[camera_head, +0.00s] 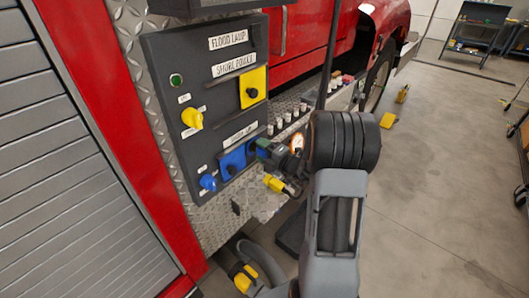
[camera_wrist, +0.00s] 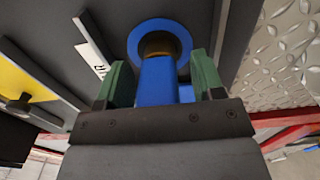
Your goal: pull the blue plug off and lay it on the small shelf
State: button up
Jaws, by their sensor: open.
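The blue plug (camera_wrist: 158,85) sits in a round blue socket (camera_wrist: 134,38) on the dark panel in the wrist view. My gripper (camera_wrist: 163,72) is open, with one green finger on each side of the plug. A gap shows on the left; on the right I cannot tell whether the finger touches it. In the head view, my gripper (camera_head: 263,149) is at the panel's lower right, by the blue plate (camera_head: 240,158), and mostly hides the plug. I cannot identify the small shelf with certainty.
The dark panel (camera_head: 170,65) carries a yellow knob (camera_head: 192,118), a blue knob (camera_head: 208,182) and a yellow switch plate (camera_head: 253,87). A gauge (camera_head: 297,143) and yellow-handled valve (camera_head: 276,184) are close to my gripper. Open floor (camera_head: 440,190) lies to the right.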

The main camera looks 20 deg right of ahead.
jog(key=shift+w+a+r+p, duration=0.2)
jog(key=shift+w+r+p, duration=0.15)
jog(key=shift+r, duration=0.2)
dwell(1.2)
jog(key=shift+c, duration=0.3)
jog(key=c, duration=1)
jog(key=o, duration=1.5)
jog(key=shift+f, duration=0.1)
jog(key=shift+s, duration=0.1)
jog(key=shift+s+d+f, duration=0.15)
jog(key=shift+s+f, duration=0.05)
jog(key=shift+f, duration=0.05)
jog(key=b+v, duration=0.1)
jog(key=v, duration=1.3)
jog(key=shift+f, duration=0.15)
jog(key=shift+w, duration=0.1)
